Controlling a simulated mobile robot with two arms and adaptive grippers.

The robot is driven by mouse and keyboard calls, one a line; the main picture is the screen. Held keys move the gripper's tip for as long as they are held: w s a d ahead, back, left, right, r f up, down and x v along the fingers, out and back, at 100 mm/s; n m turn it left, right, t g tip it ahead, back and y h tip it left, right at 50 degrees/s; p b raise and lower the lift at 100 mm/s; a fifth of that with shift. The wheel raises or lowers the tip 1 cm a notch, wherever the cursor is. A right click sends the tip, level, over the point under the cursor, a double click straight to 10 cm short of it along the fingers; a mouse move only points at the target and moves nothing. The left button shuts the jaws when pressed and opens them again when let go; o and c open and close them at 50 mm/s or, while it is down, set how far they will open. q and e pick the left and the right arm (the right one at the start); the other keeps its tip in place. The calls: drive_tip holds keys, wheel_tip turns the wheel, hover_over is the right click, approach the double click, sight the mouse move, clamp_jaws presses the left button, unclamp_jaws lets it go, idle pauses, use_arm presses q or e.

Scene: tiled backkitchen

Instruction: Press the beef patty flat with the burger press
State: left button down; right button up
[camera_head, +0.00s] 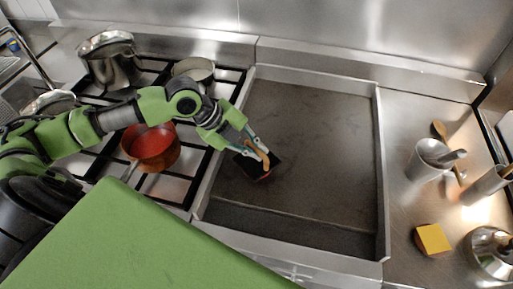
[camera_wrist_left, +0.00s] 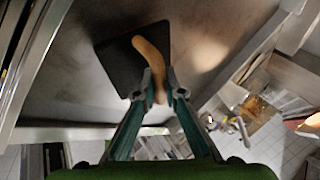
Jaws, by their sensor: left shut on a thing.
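The burger press (camera_head: 272,160) is a dark square plate with a curved wooden handle, over the left part of the griddle (camera_head: 320,130). My left gripper (camera_head: 256,148) is shut on its handle. The press plate also shows in the left wrist view (camera_wrist_left: 118,65), with the handle between the fingers of the gripper (camera_wrist_left: 158,88). A small reddish edge, likely the beef patty (camera_head: 264,177), shows at the press's near edge; the rest is hidden under the plate. I cannot tell whether the plate touches it. My right gripper is in neither view.
A red-filled pot (camera_head: 151,147), a large steel pot (camera_head: 111,62) and a smaller pot (camera_head: 194,70) stand on the stove left of the griddle. A utensil container (camera_head: 427,160) and a yellow-topped sponge (camera_head: 433,239) are on the right counter. Most of the griddle is clear.

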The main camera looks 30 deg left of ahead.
use_arm(q)
drive_tip(key=shift+f, duration=0.15)
idle(0.3)
drive_tip(key=shift+s+f, duration=0.2)
drive_tip(key=shift+f, duration=0.15)
idle(0.3)
drive_tip(key=shift+r, duration=0.1)
drive_tip(key=shift+w+r+p, duration=0.2)
drive_tip(key=shift+r+p, duration=0.85)
drive_tip(key=shift+r, duration=0.05)
wheel_tip(320, 180, up, 5)
drive_tip(key=p, duration=0.5)
drive_tip(key=shift+w, duration=0.1)
